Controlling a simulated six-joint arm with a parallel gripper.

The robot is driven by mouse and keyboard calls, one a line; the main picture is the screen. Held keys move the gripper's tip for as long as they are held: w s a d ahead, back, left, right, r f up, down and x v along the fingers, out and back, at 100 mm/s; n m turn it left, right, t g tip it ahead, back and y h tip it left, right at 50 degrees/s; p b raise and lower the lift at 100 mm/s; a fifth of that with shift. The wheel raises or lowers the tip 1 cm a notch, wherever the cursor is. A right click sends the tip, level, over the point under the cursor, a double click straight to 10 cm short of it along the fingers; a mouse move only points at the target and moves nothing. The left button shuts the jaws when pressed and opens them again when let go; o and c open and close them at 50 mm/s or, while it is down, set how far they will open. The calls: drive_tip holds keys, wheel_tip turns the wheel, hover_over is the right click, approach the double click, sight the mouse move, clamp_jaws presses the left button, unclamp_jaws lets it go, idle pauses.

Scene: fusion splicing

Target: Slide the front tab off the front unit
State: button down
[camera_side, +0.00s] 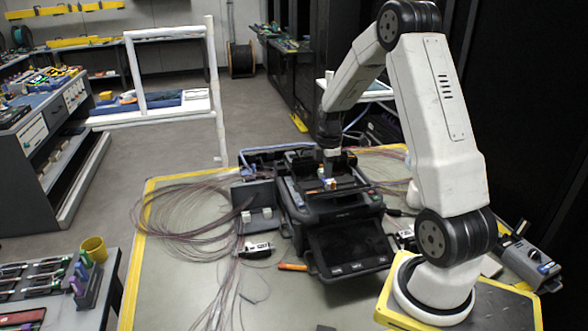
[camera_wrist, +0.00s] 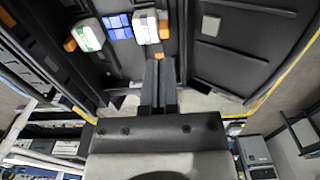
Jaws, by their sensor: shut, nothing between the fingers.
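The black splicing machine (camera_side: 345,212) stands on the table with its lid open. In the wrist view, two white units (camera_wrist: 89,35) and (camera_wrist: 146,26) flank a blue gridded block (camera_wrist: 119,27). An orange tab (camera_wrist: 70,45) sits at the outer side of the left unit, and another orange tab (camera_wrist: 164,29) at the outer side of the right one. I cannot tell which unit or tab is the front one. My gripper (camera_wrist: 158,64) is shut and empty, its tips just below the right unit in the picture. In the side view my gripper (camera_side: 331,158) points down over the machine and partly hides the small parts.
Coiled fibres (camera_side: 175,215) lie left of the machine, beside a grey holder (camera_side: 254,195) with small white blocks. The machine's screen (camera_side: 347,248) tilts out at its front. An orange pen-like tool (camera_side: 292,266) lies nearby. The table's near left is mostly clear.

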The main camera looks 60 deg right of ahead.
sight(335, 183)
drive_tip(key=shift+f, duration=1.15)
drive_tip(key=shift+s+d, duration=1)
idle(1.4)
drive_tip(key=shift+r, duration=0.1)
drive_tip(key=shift+w+a+r, duration=0.1)
drive_tip(key=shift+r, duration=1.35)
drive_tip(key=shift+w+a+r, duration=0.1)
drive_tip(key=shift+r, duration=1.35)
